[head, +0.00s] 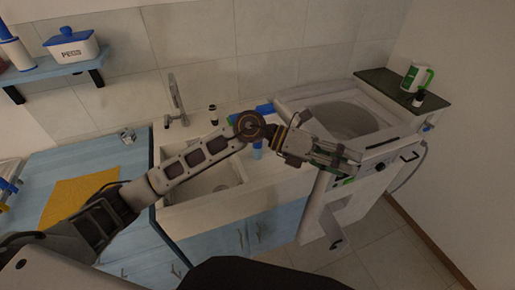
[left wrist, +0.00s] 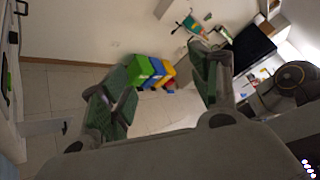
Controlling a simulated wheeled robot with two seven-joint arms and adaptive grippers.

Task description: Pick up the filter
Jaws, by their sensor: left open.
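I cannot make out a filter for certain in either view. My left gripper (head: 352,160) is open and empty, in front of the machine's upper front edge and control panel as seen in the head view. In the left wrist view its two green-padded fingers (left wrist: 160,75) stand wide apart with nothing between them. My right gripper is not in view.
A dark shelf (head: 385,84) behind the machine holds a green-and-white mug (head: 416,77) and a small dark bottle. The sink (head: 205,190) is left of the machine. Colored bins (left wrist: 150,72) stand far off by a wall. Open tiled floor (head: 375,245) lies right of the machine.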

